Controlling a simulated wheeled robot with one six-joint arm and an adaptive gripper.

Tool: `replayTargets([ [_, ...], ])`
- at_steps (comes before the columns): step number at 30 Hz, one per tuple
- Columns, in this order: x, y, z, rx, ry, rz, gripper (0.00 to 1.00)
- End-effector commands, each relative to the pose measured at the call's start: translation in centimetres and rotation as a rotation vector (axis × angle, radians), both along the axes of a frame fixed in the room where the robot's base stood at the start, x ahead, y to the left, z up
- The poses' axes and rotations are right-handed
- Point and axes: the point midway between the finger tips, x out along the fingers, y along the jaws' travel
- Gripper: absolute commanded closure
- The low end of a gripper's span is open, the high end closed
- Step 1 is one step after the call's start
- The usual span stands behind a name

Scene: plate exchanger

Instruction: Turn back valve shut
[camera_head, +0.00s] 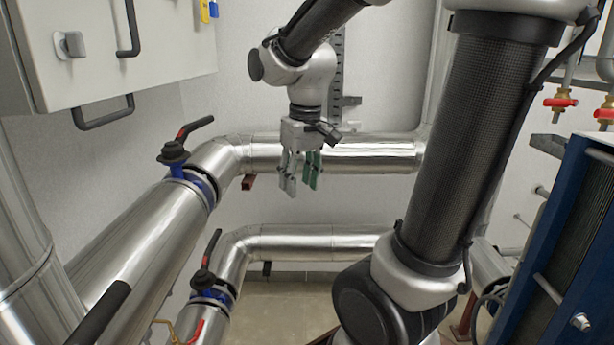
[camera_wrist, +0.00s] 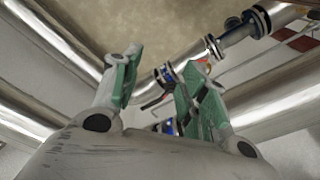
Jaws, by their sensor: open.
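Two blue-bodied valves with black levers and red bands show in the head view. The upper valve (camera_head: 186,165) sits on the upper silver pipe, its lever (camera_head: 195,127) pointing up and right. The lower valve (camera_head: 211,290) sits on the lower pipe, its lever (camera_head: 211,249) also slanting up and right. I cannot tell which one the task calls the back valve. My gripper (camera_head: 300,178) is open and empty, hanging fingers down to the right of the upper lever, apart from both levers. Its green-padded fingers show in the wrist view (camera_wrist: 158,75), with blue valve parts (camera_wrist: 165,74) beyond them.
A grey cabinet (camera_head: 115,50) with black handles hangs at upper left. The upper pipe (camera_head: 370,152) runs behind my gripper; the lower pipe (camera_head: 315,243) runs below. A blue-framed plate unit (camera_head: 545,240) and small red-handled valves (camera_head: 560,102) stand at right. Open air separates gripper and levers.

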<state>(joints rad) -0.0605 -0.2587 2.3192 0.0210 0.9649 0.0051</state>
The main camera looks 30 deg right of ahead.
Motion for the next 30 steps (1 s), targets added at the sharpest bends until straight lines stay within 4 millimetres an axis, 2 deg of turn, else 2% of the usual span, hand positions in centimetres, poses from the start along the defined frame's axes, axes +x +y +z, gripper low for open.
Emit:
replayTargets([
  [3,-1.6,-0.3,0.2,-0.001,-0.015,-0.004,0.57],
  [6,-1.9,-0.4,1.0,0.001,-0.043,-0.008,0.57],
  [23,-2.2,-0.5,1.4,0.002,-0.06,-0.009,0.57],
  [28,-1.5,-0.1,-0.5,-0.002,0.007,0.002,0.57],
  [30,0.7,0.4,-0.9,-0.004,0.033,0.011,0.57],
])
